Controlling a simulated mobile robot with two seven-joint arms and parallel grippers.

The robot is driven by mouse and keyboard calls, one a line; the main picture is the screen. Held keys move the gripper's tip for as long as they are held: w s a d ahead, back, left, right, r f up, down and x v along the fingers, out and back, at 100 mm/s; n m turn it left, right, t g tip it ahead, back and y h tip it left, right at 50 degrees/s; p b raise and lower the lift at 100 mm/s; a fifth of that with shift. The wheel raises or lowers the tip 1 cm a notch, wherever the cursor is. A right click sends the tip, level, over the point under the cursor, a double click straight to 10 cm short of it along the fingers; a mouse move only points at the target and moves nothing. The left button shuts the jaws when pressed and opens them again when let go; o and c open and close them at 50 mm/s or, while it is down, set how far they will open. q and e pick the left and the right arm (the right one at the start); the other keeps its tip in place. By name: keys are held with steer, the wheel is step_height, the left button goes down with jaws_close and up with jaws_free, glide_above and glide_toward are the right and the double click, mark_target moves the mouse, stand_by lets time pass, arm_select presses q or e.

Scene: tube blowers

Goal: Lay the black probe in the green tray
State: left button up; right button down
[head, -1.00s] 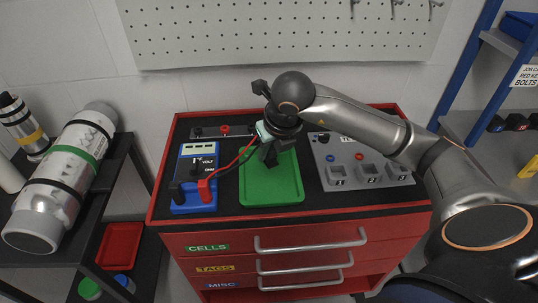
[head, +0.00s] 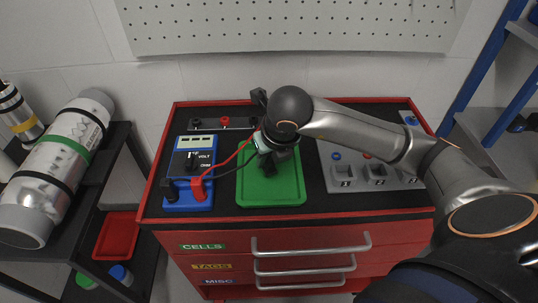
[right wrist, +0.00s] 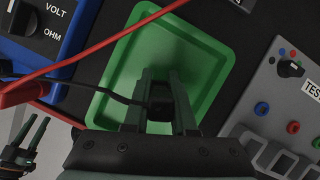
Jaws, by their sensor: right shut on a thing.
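The green tray (head: 248,192) lies on the cabinet top, with bare green floor around my gripper. My right gripper (head: 272,165) is over the tray's middle, pointing down. In the right wrist view its fingers (right wrist: 160,85) are shut on the black probe (right wrist: 159,104), which shows only as a dark piece between them. A black lead (right wrist: 110,94) runs from the probe to the left. The fingers hide most of the probe, and I cannot tell whether it touches the tray. What looks like my left gripper (right wrist: 28,135) shows at the lower left of the right wrist view.
A grey test panel (head: 345,155) is close on the right. A grey strip with sockets (head: 224,122) lies behind.

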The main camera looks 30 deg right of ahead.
steer(key=shift+f+b, duration=0.25)
steer(key=shift+b, duration=0.05)
steer(key=c, duration=0.7)
jaws_free()
steer(key=shift+r, duration=0.1)
steer(key=shift+c, duration=0.2)
steer(key=shift+r+p, duration=0.4)
steer(key=shift+r, duration=0.05)
steer(key=p+v, duration=0.1)
steer(key=v, duration=1)
steer(key=shift+s+r, duration=0.2)
steer(key=shift+s, duration=0.05)
steer(key=shift+a, duration=0.1)
